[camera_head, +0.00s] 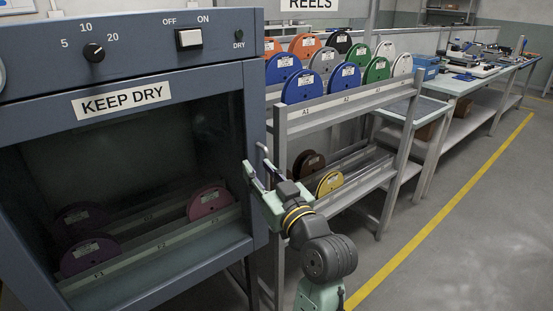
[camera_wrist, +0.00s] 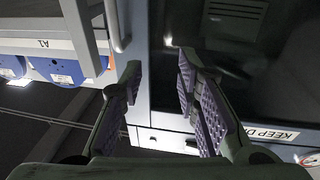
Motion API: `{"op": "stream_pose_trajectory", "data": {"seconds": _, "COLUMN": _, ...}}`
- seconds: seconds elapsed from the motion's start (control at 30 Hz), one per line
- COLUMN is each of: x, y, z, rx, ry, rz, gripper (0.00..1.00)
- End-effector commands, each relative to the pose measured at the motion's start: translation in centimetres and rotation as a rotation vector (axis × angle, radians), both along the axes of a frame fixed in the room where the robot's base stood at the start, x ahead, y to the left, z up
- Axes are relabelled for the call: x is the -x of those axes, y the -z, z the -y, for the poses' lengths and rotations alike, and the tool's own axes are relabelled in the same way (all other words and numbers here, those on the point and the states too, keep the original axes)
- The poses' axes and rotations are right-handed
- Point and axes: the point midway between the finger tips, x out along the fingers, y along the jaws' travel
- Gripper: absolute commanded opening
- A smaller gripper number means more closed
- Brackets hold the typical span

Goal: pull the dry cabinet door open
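The dry cabinet (camera_head: 155,18) fills the left of the head view. Its dark glass door (camera_head: 110,150) in a blue-grey frame looks shut, and several reels show through it. A pale metal bar handle (camera_head: 262,151) is at the door's right edge. It also shows in the wrist view (camera_wrist: 114,25), at the top, left of centre. My gripper (camera_head: 258,169) is by this edge, close to the handle. In the wrist view the gripper (camera_wrist: 160,62) has its fingers apart with nothing held between them. The handle lies just beyond the left fingertip; I cannot tell whether they touch.
A reel rack (camera_head: 300,125) with several coloured reels stands close to the right of the cabinet and my arm. Workbenches (camera_head: 455,85) run farther back along the wall. The floor (camera_head: 480,220) at right is clear, crossed by a yellow line (camera_head: 440,210).

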Motion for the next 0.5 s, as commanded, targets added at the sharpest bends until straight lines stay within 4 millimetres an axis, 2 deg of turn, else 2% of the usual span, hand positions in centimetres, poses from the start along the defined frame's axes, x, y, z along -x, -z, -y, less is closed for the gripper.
{"op": "stream_pose_trajectory", "data": {"seconds": 0.03, "x": 0.2, "y": 1.1, "z": 2.4, "rx": 0.011, "ry": 0.023, "rz": -0.042, "gripper": 0.3}}
{"op": "stream_pose_trajectory", "data": {"seconds": 0.1, "x": 0.6, "y": 2.4, "z": 4.4, "rx": 0.022, "ry": 0.036, "rz": -0.083, "gripper": 0.3}}
{"op": "stream_pose_trajectory", "data": {"seconds": 0.2, "x": 0.8, "y": 3.3, "z": 5.4, "rx": 0.03, "ry": 0.041, "rz": -0.109, "gripper": 0.3}}
{"op": "stream_pose_trajectory", "data": {"seconds": 0.33, "x": -0.3, "y": 3.3, "z": 4.9, "rx": 0.031, "ry": 0.038, "rz": -0.114, "gripper": 0.3}}
{"op": "stream_pose_trajectory", "data": {"seconds": 0.5, "x": -3.1, "y": 3.2, "z": 3.5, "rx": 0.031, "ry": 0.037, "rz": -0.113, "gripper": 0.3}}
